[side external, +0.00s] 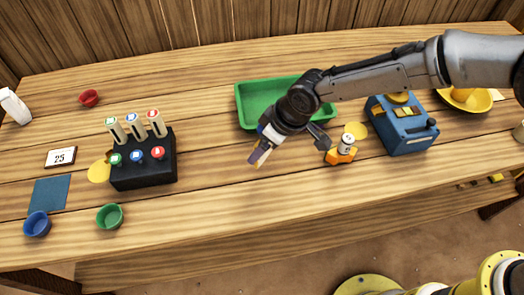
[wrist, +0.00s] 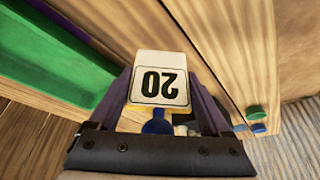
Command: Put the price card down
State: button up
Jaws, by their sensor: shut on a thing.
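My gripper (side external: 258,158) is above the middle of the table, in front of the green tray. In the wrist view my gripper (wrist: 165,100) is shut on a white price card (wrist: 160,80) marked 20, which reads upside down there. The card sits between the two purple fingers. In the side external view it is too small and covered to make out clearly. Another price card (side external: 61,157), marked 25, lies on the table at the left.
The green tray (side external: 243,112) lies behind my gripper. An orange holder (side external: 341,156) with a white numbered cylinder and a blue scale (side external: 405,131) stand to the right. A black rack (side external: 143,174) stands left. The table front between rack and holder is clear.

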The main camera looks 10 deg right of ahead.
jog(key=shift+w+a+f, duration=0.1)
jog(key=shift+w+f, duration=0.05)
jog(key=shift+f, duration=1.7)
jog(key=shift+f, duration=0.1)
jog(key=o, duration=1.2)
jog(key=shift+c, duration=0.2)
jog(key=shift+r, duration=0.2)
jog(key=v, duration=1.1)
jog(key=shift+r, duration=0.35)
